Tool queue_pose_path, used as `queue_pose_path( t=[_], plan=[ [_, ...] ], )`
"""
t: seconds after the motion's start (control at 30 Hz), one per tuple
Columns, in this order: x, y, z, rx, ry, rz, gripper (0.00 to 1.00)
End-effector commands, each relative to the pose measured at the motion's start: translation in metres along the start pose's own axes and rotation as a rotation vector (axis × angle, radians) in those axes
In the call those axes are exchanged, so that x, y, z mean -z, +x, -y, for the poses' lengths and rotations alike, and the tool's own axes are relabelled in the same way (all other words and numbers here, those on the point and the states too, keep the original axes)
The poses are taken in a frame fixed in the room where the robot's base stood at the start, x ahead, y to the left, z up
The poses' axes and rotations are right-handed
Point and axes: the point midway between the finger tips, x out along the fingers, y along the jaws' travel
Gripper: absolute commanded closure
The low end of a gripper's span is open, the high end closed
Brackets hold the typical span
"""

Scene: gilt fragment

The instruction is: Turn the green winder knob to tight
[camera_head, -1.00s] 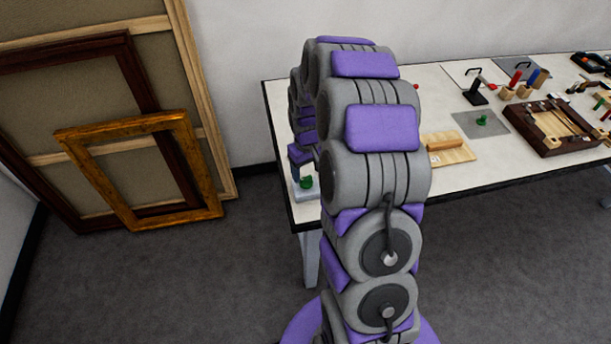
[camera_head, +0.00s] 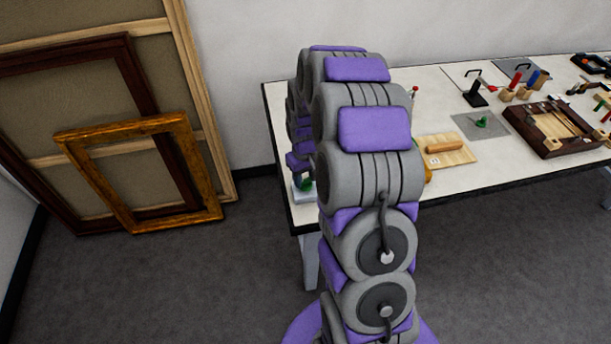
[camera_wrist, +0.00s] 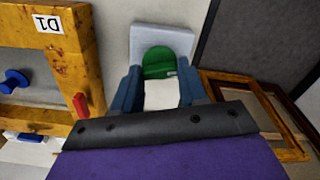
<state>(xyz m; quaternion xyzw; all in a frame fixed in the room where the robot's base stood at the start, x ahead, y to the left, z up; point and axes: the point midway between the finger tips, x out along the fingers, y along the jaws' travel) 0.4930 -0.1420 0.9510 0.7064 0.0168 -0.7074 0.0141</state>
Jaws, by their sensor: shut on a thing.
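The green winder knob (camera_wrist: 160,62) sits on a pale grey block (camera_wrist: 160,38) in the wrist view. In the head view the knob (camera_head: 306,184) shows at the table's left front corner, just under the end of my arm and partly hidden by it. My gripper (camera_wrist: 159,88) has its two blue-grey fingers on either side of the knob and is shut on it. A white patch shows between the fingers, below the knob. The knob's lower part and any tight marking are hidden or too small to read.
A wooden frame labelled D1 (camera_wrist: 65,50), with a blue knob (camera_wrist: 14,81) and red lever (camera_wrist: 81,104), stands left in the wrist view. The head view shows a wooden tray (camera_head: 550,128) farther right on the table (camera_head: 400,195). A gilt frame (camera_head: 150,172) leans at left.

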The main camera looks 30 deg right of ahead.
Motion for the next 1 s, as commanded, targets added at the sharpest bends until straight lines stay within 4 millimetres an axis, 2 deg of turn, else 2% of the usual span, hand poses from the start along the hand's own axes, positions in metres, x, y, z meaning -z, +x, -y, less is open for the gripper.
queue_pose_path(
  t=[0.03,0.13,0.57,1.0],
  plan=[
    [-0.0002,-0.0002,-0.0025,-0.004,-0.001,0.000,0.78],
    [-0.0002,-0.0003,-0.0022,-0.003,0.000,-0.001,0.87],
    [-0.0009,-0.0012,-0.0019,-0.002,0.072,0.001,0.88],
    [-0.0009,-0.0018,-0.0021,-0.004,0.431,0.001,0.88]
  ],
)
